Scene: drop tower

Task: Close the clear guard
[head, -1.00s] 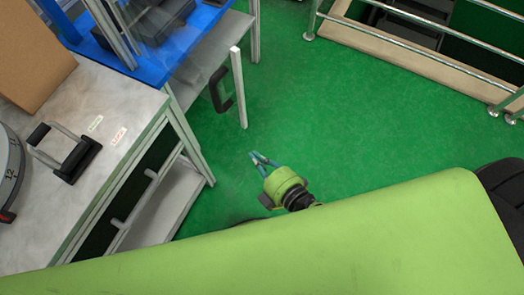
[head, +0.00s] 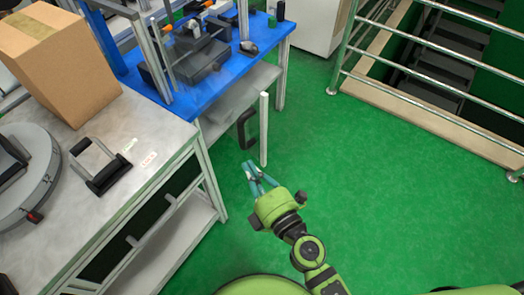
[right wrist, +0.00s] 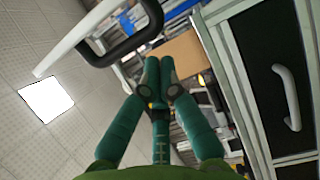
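The clear guard stands swung out over the green floor in the head view. Its see-through pane is hard to make out; its pale edge bar (head: 264,130) and black handle (head: 241,130) show plainly. My right gripper (head: 250,167) is just below the handle in the picture, its teal fingers drawn together with nothing between them. In the right wrist view the fingertips (right wrist: 159,64) meet near the middle, and the black handle (right wrist: 140,38) is above and left of them, apart in the picture. The pale bar (right wrist: 82,36) shows there too. My left gripper is not in view.
A blue-topped bench (head: 222,72) with dark equipment stands behind the guard. A grey table (head: 130,178) at left carries a cardboard box (head: 70,85), a round dial and a black-handled frame. Metal railings (head: 440,100) border a stairwell at right. Green floor between is clear.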

